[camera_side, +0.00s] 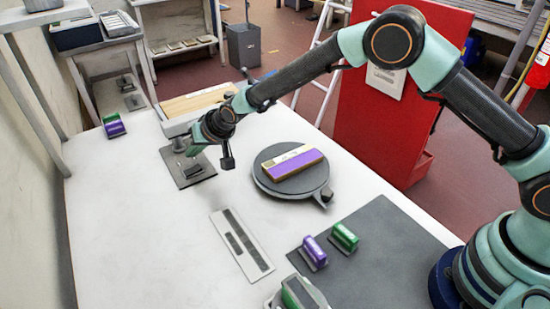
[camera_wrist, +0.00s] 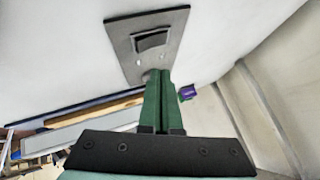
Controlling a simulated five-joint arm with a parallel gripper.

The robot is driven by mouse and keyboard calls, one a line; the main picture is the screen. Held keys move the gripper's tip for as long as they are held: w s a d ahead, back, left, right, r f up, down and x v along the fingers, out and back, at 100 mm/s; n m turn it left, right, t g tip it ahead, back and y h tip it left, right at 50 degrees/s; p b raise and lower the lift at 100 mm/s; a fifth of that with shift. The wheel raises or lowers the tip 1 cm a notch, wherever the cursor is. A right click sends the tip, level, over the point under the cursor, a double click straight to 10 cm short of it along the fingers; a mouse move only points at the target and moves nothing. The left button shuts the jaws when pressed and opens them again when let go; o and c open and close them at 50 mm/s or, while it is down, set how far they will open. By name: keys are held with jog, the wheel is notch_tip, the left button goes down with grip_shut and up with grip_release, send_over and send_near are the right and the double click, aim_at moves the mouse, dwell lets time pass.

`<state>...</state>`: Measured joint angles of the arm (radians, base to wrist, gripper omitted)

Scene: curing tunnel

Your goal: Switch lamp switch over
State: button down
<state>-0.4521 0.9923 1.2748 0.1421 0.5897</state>
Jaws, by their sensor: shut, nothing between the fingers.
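The lamp switch is a dark rocker on a grey plate (camera_side: 181,178) at the far left of the white table. In the wrist view, the plate (camera_wrist: 122,37) lies ahead of my fingers, with the rocker (camera_wrist: 152,40) near its middle. One side of the rocker looks raised, but I cannot tell which position it is in. My gripper (camera_side: 194,151) is over the far part of the plate. Its green fingers (camera_wrist: 158,73) are together and empty, and their tips overlap the plate's lower edge in the wrist view. I cannot tell whether they touch it.
A tray (camera_side: 200,103) stands behind the switch. A slotted plate (camera_side: 242,245) and purple (camera_side: 314,252) and green (camera_side: 344,237) blocks lie nearer. The table left of the slotted plate is clear.

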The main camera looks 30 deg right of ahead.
aim_at(199, 170)
jog(key=shift+d+f, duration=0.15)
jog(key=shift+f, duration=0.95)
jog(key=shift+f, duration=0.1)
dwell(1.2)
jog(key=shift+f, duration=0.3)
jog(key=shift+f, duration=0.3)
dwell(0.6)
dwell(0.3)
jog(key=shift+r, duration=0.75)
jog(key=shift+a+r, duration=0.2)
jog(key=shift+r, duration=1.05)
jog(key=shift+a+r, duration=0.2)
jog(key=shift+r, duration=1.05)
